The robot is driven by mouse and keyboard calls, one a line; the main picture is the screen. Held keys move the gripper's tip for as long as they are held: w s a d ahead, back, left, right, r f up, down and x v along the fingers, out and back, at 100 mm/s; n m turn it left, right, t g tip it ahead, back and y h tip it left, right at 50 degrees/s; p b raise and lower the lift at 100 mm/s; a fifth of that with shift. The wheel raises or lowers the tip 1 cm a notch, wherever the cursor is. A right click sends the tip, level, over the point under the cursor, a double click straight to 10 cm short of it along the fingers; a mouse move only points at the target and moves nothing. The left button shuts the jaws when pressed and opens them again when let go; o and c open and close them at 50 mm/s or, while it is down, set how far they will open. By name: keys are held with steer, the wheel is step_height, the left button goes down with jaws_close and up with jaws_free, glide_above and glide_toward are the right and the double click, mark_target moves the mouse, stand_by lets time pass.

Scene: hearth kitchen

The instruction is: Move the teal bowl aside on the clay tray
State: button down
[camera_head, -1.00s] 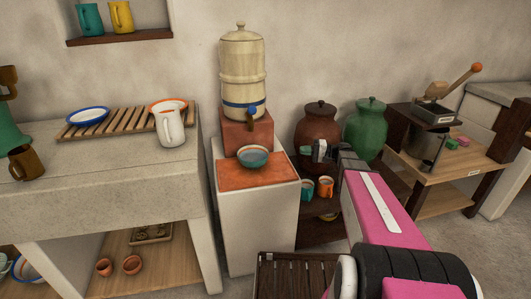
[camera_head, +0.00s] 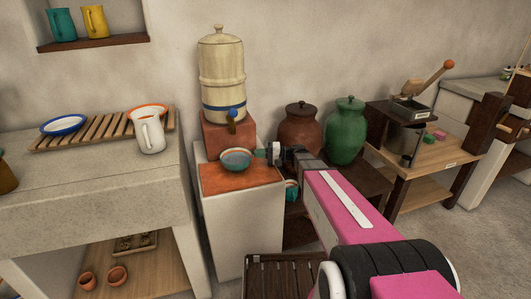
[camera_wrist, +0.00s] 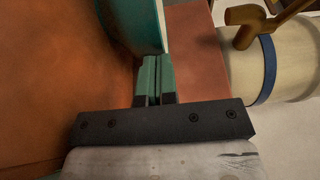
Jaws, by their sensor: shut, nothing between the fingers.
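The teal bowl (camera_head: 236,163) stands upright toward the back of the clay tray (camera_head: 240,181), in front of the reddish block. Its rim is pale and its inside is darker teal. My gripper (camera_head: 262,154) is at the bowl's right side in the head view, low near the tray. In the wrist view my gripper's fingers (camera_wrist: 153,72) are shut with nothing between them. Their tips are right beside the bowl's wall (camera_wrist: 125,22); I cannot tell whether they touch it. The clay tray (camera_wrist: 55,75) fills the left of that view.
A cream water dispenser (camera_head: 221,75) with a tap stands on the block (camera_head: 212,136) behind the bowl. Brown (camera_head: 301,130) and green (camera_head: 346,132) jars stand behind my arm. The tray's front and left are clear. A teal mug (camera_head: 292,190) is on the low shelf.

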mark_target(245, 164)
steer(key=shift+s+a, duration=0.15)
steer(key=shift+a, duration=0.05)
steer(key=s+a, duration=0.3)
steer(key=a, duration=0.1)
steer(key=s+a, duration=0.4)
steer(key=shift+s+a, duration=0.1)
steer(key=shift+s, duration=0.2)
stand_by(1.1)
